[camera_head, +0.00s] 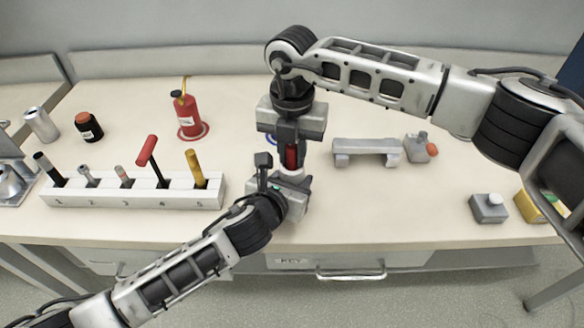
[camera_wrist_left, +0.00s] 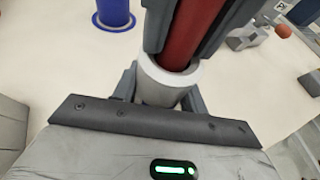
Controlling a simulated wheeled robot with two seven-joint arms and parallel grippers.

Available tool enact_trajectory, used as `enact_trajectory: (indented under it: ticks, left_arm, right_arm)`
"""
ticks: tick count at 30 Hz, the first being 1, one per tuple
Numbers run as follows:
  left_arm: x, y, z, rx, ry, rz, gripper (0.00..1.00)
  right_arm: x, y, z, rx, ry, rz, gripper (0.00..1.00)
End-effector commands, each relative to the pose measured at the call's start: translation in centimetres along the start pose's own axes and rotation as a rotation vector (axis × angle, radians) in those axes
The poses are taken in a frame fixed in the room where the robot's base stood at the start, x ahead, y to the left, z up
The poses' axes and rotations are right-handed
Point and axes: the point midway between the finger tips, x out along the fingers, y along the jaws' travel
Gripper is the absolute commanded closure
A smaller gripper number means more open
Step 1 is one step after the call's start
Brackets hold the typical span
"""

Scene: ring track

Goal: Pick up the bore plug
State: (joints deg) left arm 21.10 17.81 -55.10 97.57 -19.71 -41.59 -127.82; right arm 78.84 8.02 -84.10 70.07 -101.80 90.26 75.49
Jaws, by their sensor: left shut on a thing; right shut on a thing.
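A red cylinder (camera_head: 291,155), which may be the bore plug, stands upright between the fingers of my right gripper (camera_head: 291,148). My right gripper points straight down from above and is shut on it. In the left wrist view the red cylinder (camera_wrist_left: 190,30) sits at the mouth of a pale grey collar (camera_wrist_left: 166,85), its lower end hidden inside the rim. My left gripper (camera_head: 288,176) is below and shut on the collar. The left wrist view shows dark fingers on both sides of the collar. How deep the cylinder sits cannot be told.
A white numbered rack (camera_head: 130,196) with several tools stands at the left. Behind it are a red extinguisher-like bottle (camera_head: 187,115), a dark bottle (camera_head: 88,128) and a can (camera_head: 40,125).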

Motion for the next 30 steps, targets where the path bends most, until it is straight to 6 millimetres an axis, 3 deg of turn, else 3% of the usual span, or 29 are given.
enact_trajectory:
  ticks: [8, 11, 21, 30]
  left_arm:
    - [0.0, 0.0, 0.0, 0.000, 0.000, 0.000, 0.80]
    - [0.0, 0.0, 0.0, 0.000, 0.000, 0.000, 0.80]
    - [0.0, 0.0, 0.0, 0.000, 0.000, 0.000, 0.80]
    - [0.0, 0.0, 0.0, 0.000, 0.001, 0.000, 0.80]
  right_arm:
    - [-1.4, 0.1, 0.1, 0.000, -0.004, 0.003, 1.00]
    - [-3.3, 0.1, 0.1, 0.000, -0.005, 0.004, 1.00]
    - [-12.5, 0.1, 0.1, 0.001, -0.006, 0.003, 1.00]
    - [-17.4, 0.0, 0.0, 0.000, -0.003, 0.001, 1.00]
